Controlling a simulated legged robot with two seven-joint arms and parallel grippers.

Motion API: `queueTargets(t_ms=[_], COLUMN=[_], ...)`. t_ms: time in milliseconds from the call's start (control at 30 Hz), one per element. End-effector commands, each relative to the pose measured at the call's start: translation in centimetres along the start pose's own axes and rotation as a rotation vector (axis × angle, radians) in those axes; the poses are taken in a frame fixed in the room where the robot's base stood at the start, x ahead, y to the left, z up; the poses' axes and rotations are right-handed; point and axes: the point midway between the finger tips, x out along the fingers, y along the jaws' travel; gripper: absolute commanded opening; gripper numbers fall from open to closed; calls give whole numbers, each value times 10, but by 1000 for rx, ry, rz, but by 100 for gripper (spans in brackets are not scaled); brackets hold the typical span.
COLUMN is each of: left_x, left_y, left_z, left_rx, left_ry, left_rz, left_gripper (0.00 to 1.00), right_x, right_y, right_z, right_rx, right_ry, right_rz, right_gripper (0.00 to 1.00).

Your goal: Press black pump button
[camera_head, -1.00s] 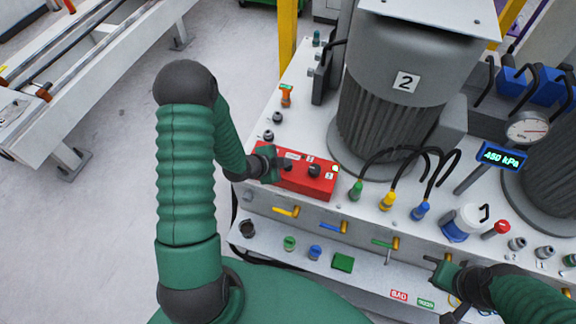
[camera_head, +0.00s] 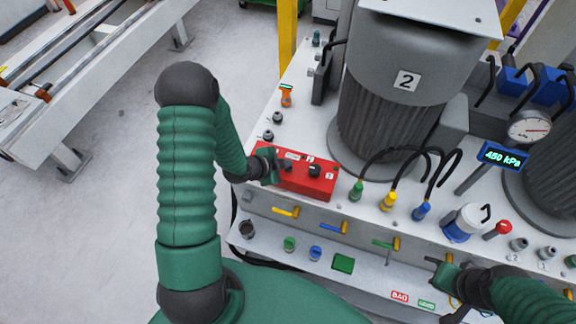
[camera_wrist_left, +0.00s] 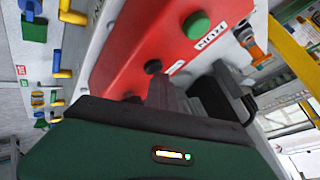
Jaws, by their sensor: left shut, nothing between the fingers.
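The red control box (camera_head: 318,187) sits on the white bench in front of the large grey motor marked 2. A black knob (camera_head: 314,171) stands on its top. My left gripper (camera_head: 275,166) is at the box's left end, shut and empty, and hides part of that end. In the left wrist view, its dark fingertips (camera_wrist_left: 166,92) are close to a small black button (camera_wrist_left: 153,66) on the red box. I cannot tell whether they touch it. A green button (camera_wrist_left: 197,25) is beyond the black one. My right gripper (camera_head: 440,285) is at the bench's front right.
The grey motor (camera_head: 385,125) stands behind the box. Cables with green, yellow and blue plugs (camera_head: 388,201) are to its right. Coloured valve handles (camera_head: 334,228) line the front face above a lower shelf. A blue gauge display (camera_head: 503,156) is at right.

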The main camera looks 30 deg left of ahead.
Motion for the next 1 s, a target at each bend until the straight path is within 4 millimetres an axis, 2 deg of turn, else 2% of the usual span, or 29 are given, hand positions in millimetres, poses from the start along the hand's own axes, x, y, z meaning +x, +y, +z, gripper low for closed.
queueTargets(t_ms=[300, 667, 1000], left_x=[-12, -13, -36], left_y=[-8, -9, -26], left_z=[-8, -9, -26], left_rx=[0, 0, 1], left_ry=[-1, 0, 0], left_rz=[2, 1, 1], left_gripper=[0, 0, 0], right_x=[-14, -14, -41], right_y=[0, 0, 0], right_z=[-3, -3, -10], right_rx=[0, 0, 0], right_ry=[0, 0, 0], right_rz=[0, 0, 0], right_gripper=[0, 0, 0])
